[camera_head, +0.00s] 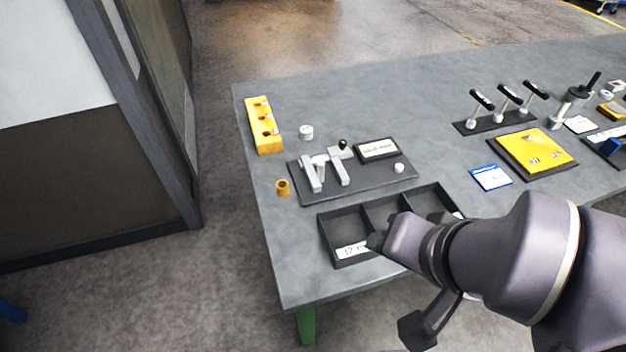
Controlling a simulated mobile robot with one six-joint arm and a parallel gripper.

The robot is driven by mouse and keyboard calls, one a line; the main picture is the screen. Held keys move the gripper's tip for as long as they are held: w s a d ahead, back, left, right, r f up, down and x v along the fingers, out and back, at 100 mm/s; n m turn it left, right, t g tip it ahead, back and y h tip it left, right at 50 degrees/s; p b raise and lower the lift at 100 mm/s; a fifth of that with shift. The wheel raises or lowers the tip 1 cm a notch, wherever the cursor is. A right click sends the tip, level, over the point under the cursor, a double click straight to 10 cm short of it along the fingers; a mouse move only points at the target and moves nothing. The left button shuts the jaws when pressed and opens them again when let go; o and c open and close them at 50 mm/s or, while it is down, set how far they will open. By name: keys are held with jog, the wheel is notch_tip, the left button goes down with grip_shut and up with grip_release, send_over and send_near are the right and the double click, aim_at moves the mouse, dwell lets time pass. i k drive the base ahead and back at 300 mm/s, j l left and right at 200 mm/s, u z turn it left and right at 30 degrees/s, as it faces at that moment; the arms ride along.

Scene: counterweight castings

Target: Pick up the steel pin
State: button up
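No steel pin can be made out for certain. A short, pale metallic cylinder (306,132) stands alone on the grey table (350,95). Left of it is a yellow block (258,122) with a row of dark holes and small metallic bits at them, too small to identify. My arm comes in from the lower right. Its end with my gripper (378,242) is over the front edge of the divided dark tray (325,238), well away from the cylinder and the block. The fingers are not clearly visible, and the arm hides part of the tray.
A dark plate with a grey clamp fixture (328,168) lies behind the tray. A small brass-coloured ring (283,187) stands left of it. Levers (505,100), a blue-and-white card (490,177) and a yellow plate (538,150) are to the right. A cabinet (90,130) stands left of the table.

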aim_at(320, 164)
jog(key=j+z, duration=0.2)
jog(key=j, duration=0.35)
jog(key=j+z, duration=0.2)
jog(key=j, duration=0.3)
jog(key=k+j+z, duration=0.2)
jog(key=j, duration=0.3)
jog(key=j+z, duration=0.2)
jog(key=j, duration=0.35)
jog(key=k+j+z, duration=0.2)
jog(key=j, duration=0.25)
jog(key=i+j+z, duration=0.15)
jog(key=i+j, duration=0.15)
jog(key=i+j+z, duration=0.35)
jog(key=i+j, duration=0.2)
jog(key=j, duration=0.2)
jog(key=i+j+z, duration=0.2)
jog(key=j, duration=0.2)
jog(key=i+j+z, duration=0.15)
jog(key=j, duration=0.3)
jog(key=i, duration=0.1)
